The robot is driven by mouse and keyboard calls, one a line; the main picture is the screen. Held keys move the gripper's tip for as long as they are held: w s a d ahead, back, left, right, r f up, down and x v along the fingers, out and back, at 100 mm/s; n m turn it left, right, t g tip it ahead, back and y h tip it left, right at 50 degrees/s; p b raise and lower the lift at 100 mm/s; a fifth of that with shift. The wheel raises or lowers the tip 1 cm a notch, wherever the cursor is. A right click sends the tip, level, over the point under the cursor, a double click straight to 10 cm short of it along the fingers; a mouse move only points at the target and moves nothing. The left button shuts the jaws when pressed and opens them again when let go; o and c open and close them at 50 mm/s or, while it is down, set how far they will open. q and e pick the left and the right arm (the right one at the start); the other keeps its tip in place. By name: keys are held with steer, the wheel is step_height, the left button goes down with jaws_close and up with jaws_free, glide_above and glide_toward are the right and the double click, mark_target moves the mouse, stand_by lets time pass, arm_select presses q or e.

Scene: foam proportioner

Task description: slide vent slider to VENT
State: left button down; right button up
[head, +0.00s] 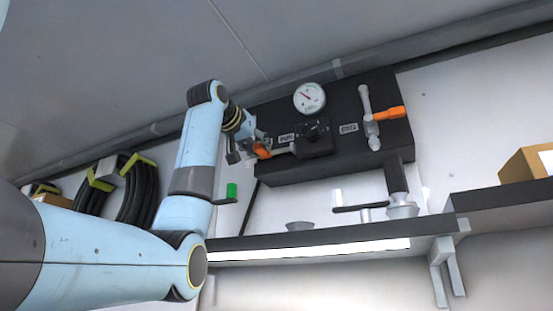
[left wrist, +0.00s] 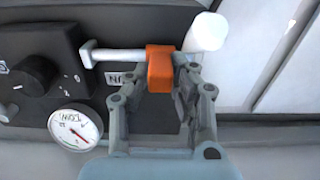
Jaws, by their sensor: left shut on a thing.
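The orange slider (head: 262,150) is at the left end of the black panel, on a pale rod (head: 283,149). In the left wrist view the orange slider (left wrist: 160,68) shows as a block around the pale rod (left wrist: 120,54), near a white round end piece (left wrist: 206,32). My left gripper (head: 255,146) is shut on the orange slider; its fingers (left wrist: 162,95) are on both sides of it in the wrist view. The label by the rod (left wrist: 122,79) is partly hidden, and I cannot read VENT on it. My right gripper is not in view.
The panel (head: 270,173) carries a gauge (head: 309,98), a black knob (head: 316,131) and a second lever with an orange grip (head: 389,113). A lit shelf (head: 330,240) is below. Coiled black hose (head: 140,190) hangs at left; a cardboard box (head: 525,163) is at right.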

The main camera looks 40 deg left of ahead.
arm_select(q)
steer(key=shift+s+a+r, duration=0.1)
steer(key=shift+r, duration=0.05)
steer(key=c, duration=1.6)
jaws_free()
steer(key=shift+o, duration=2.2)
steer(key=shift+a, duration=0.15)
steer(key=v, duration=1.2)
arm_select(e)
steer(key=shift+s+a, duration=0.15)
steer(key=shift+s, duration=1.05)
